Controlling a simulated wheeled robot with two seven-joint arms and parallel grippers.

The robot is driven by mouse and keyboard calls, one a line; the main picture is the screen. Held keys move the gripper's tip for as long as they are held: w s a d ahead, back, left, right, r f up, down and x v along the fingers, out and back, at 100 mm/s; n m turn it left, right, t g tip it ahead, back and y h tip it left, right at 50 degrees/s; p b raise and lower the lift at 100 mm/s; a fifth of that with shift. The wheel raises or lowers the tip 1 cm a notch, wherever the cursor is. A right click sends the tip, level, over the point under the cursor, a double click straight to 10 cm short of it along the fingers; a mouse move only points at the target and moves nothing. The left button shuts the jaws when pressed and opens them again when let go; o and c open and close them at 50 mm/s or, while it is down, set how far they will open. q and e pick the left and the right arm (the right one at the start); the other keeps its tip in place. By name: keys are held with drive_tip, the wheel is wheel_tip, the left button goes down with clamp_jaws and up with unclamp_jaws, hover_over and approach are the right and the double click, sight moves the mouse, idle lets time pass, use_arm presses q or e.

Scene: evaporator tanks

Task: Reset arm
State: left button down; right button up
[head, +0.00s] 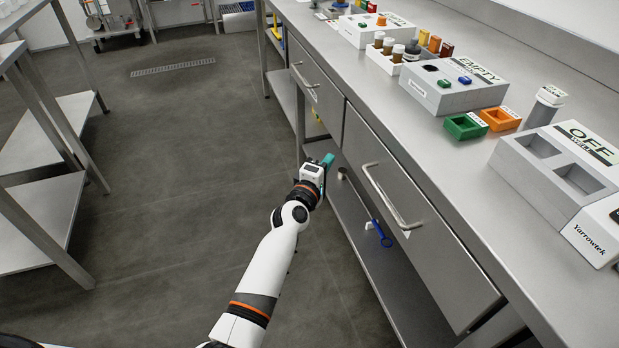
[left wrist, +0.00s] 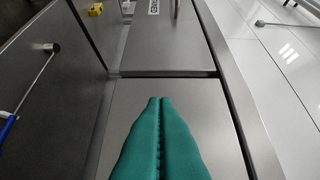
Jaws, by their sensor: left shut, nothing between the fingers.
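My left arm reaches forward from the bottom of the head view. Its gripper, with teal fingers (head: 328,160), is at the front of the steel bench (head: 440,150), near the far end of the near drawer (head: 400,205). In the left wrist view the teal fingers (left wrist: 160,103) lie side by side, shut and empty. Steel drawer fronts fill the middle of that view beyond them. My right gripper is in neither view.
Both drawers look closed; the far drawer (head: 316,87) is beyond my gripper. A blue-handled tool (head: 382,236) is below the near drawer. Boxes, bottles and an OFF-labelled unit (head: 560,185) stand on the bench. A steel rack (head: 45,175) stands left; the floor between is clear.

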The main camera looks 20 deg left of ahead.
use_arm(q)
drive_tip(key=s+a, duration=0.2)
drive_tip(key=s, duration=0.5)
drive_tip(key=s+a+f+m+g+y, duration=0.1)
drive_tip(key=s+f+m+g, duration=0.6)
drive_tip(key=s+f, duration=0.75)
drive_tip(key=s+a+f+m+g+y, duration=0.15)
drive_tip(key=s+f+m+g, duration=0.55)
drive_tip(key=s+f, duration=0.75)
drive_tip(key=s+a+f+m+g+p, duration=0.1)
drive_tip(key=s+a+f+m+p, duration=0.1)
drive_tip(key=s+p, duration=0.6)
drive_tip(key=s+a+f+m+g+p, duration=0.1)
drive_tip(key=s+a+f+m+p, duration=0.1)
drive_tip(key=s+p, duration=0.7)
drive_tip(key=s+a+f+y, duration=0.1)
drive_tip(key=s+a, duration=0.1)
drive_tip(key=s, duration=0.4)
drive_tip(key=shift+s+a+f+g, duration=0.15)
drive_tip(key=shift+s+a+g, duration=0.05)
drive_tip(key=shift+s+g, duration=0.15)
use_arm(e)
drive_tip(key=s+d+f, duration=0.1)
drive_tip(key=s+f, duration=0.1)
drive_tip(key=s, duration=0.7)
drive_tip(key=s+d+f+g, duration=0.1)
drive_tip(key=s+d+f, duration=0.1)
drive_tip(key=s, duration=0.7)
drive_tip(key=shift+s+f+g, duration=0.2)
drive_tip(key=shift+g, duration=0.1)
